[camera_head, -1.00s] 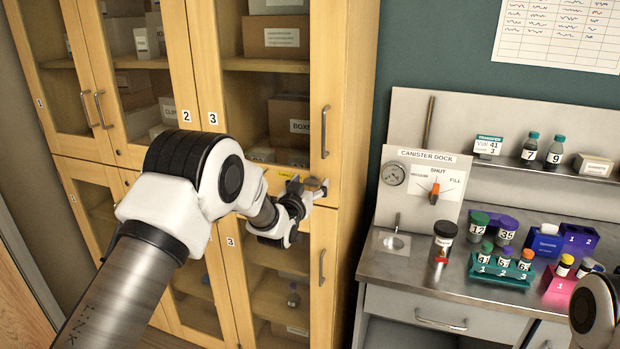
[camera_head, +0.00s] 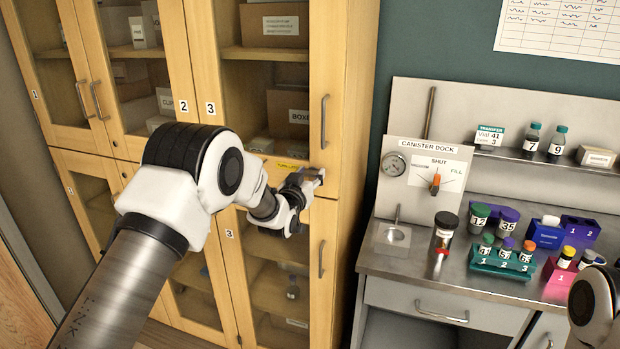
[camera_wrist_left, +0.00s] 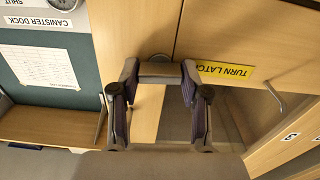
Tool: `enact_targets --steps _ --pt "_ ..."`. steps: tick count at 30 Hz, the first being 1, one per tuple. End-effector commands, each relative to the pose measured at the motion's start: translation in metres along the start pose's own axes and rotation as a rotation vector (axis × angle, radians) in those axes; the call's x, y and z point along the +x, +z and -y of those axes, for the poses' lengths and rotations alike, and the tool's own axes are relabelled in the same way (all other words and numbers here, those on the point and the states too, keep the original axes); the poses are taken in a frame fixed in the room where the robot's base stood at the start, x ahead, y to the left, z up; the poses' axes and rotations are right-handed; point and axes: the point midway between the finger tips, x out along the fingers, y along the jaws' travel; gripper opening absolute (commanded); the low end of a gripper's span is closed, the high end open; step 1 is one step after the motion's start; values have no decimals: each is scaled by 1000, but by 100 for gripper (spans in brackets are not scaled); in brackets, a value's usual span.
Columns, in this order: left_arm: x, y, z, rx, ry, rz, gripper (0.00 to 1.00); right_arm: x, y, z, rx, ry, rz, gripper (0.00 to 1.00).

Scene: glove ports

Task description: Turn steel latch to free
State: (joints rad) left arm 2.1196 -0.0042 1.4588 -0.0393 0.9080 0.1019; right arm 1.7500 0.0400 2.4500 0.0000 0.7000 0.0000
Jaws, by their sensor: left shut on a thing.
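The steel latch (camera_wrist_left: 159,72) is a short grey bar at the edge of the wooden cabinet door number 3. My left gripper (camera_wrist_left: 158,80) is shut on it, with one finger at each end of the bar in the left wrist view. In the head view my left gripper (camera_head: 311,181) is at the door's right edge, and it hides much of the latch. A yellow label (camera_wrist_left: 224,71) reading "TURN LATCH" is beside the latch. My right gripper is out of view; only part of my right arm shows at the lower right.
Door handles (camera_head: 325,121) and (camera_head: 322,259) stand out above and below the latch. To the right, a steel bench carries the canister dock (camera_head: 428,147), a dark-lidded canister (camera_head: 444,235), a teal rack (camera_head: 503,263) and several jars. The floor before the lower doors looks clear.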

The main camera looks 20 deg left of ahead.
Motion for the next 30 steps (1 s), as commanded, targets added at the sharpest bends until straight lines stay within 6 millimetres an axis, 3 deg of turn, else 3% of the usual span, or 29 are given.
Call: enact_targets --steps 15,30 --pt "1 0 3 -415 1 -10 11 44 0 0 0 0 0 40" --pt "0 0 5 -891 3 -11 11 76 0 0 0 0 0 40"
